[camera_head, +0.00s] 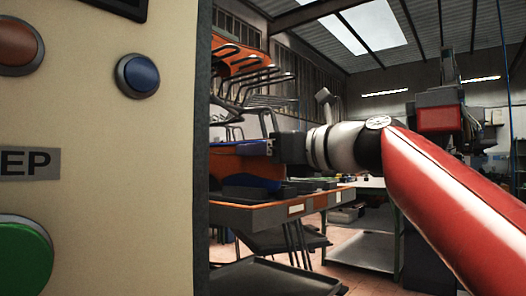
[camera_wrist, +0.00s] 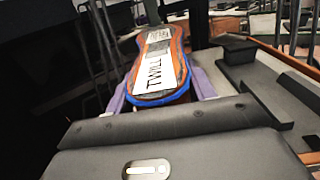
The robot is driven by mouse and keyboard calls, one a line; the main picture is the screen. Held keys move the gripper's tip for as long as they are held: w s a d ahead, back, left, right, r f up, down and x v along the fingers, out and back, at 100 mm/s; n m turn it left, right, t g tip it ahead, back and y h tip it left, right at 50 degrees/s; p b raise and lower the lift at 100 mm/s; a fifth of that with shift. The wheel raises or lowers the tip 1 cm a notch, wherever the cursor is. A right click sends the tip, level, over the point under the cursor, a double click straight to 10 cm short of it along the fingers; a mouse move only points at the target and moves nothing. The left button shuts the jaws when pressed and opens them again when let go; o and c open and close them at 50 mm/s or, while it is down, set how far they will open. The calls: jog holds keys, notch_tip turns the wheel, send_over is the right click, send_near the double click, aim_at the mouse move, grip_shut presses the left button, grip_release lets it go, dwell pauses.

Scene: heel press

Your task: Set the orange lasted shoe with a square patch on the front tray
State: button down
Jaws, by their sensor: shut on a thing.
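My gripper (camera_wrist: 160,92) is shut on a shoe (camera_wrist: 158,68), with its purple fingers on either side of it. In the wrist view the shoe has an orange edge, a blue rim at its near end and a white strip reading TWILL. In the head view my gripper (camera_head: 272,148) reaches left, and orange and blue parts of what looks like the shoe (camera_head: 232,166) show at its end, partly behind the panel. An orange-edged bench (camera_head: 262,216) with dark trays (camera_head: 300,184) lies below; I cannot tell which is the front tray.
A large cream panel (camera_head: 120,200) with coloured buttons fills the left of the head view and hides part of the bench. Wire racks (camera_head: 255,75) stand behind the gripper. Dark tray-like parts (camera_wrist: 285,92) lie on the right in the wrist view.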

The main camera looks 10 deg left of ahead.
jog(key=shift+f+b, duration=0.45)
jog(key=shift+b, duration=0.05)
jog(key=shift+c, duration=2.2)
grip_release()
jog(key=shift+f, duration=0.15)
jog(key=b+v, duration=0.5)
jog(key=v, duration=0.3)
jog(key=shift+a, duration=0.1)
